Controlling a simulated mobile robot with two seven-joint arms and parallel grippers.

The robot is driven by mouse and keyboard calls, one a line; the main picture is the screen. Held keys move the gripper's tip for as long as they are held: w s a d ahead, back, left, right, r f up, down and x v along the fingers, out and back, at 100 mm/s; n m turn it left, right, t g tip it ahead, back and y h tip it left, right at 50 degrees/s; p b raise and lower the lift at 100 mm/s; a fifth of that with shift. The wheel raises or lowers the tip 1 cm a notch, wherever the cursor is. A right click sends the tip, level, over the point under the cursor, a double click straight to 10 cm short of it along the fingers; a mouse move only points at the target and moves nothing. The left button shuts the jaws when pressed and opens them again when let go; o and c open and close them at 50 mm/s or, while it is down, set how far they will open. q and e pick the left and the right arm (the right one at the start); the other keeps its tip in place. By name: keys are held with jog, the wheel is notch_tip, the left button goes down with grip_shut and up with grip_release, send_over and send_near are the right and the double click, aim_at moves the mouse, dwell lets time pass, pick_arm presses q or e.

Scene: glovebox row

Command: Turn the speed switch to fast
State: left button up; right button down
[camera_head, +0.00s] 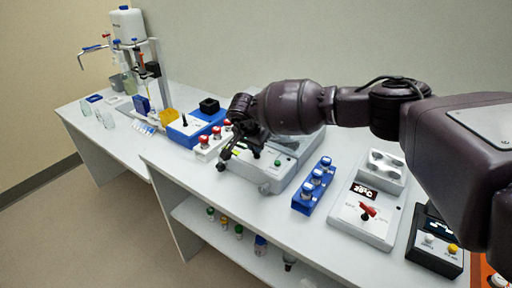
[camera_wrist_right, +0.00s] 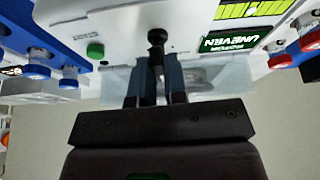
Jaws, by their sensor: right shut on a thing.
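My right gripper (camera_head: 226,162) reaches down to the front of a pale grey benchtop device (camera_head: 272,175) in the head view. In the right wrist view its two dark fingers (camera_wrist_right: 158,75) are shut around the stem of a small black knob (camera_wrist_right: 157,38) on that device's panel. My left gripper is not in view.
A blue rack (camera_head: 305,207) with capped vials stands between the two devices. Red-capped bottles (camera_head: 203,141) stand close left of my right gripper. A black box (camera_head: 433,259) with knobs sits at the right. Several small bottles (camera_head: 224,223) are on the shelf below.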

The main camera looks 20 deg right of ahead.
jog(key=shift+r+m, duration=0.1)
jog(key=shift+m, duration=0.2)
jog(key=c, duration=1.2)
grip_release()
jog(key=shift+o, duration=0.2)
jog(key=v, duration=1)
jog(key=shift+a+r, duration=0.2)
jog(key=shift+r, duration=0.15)
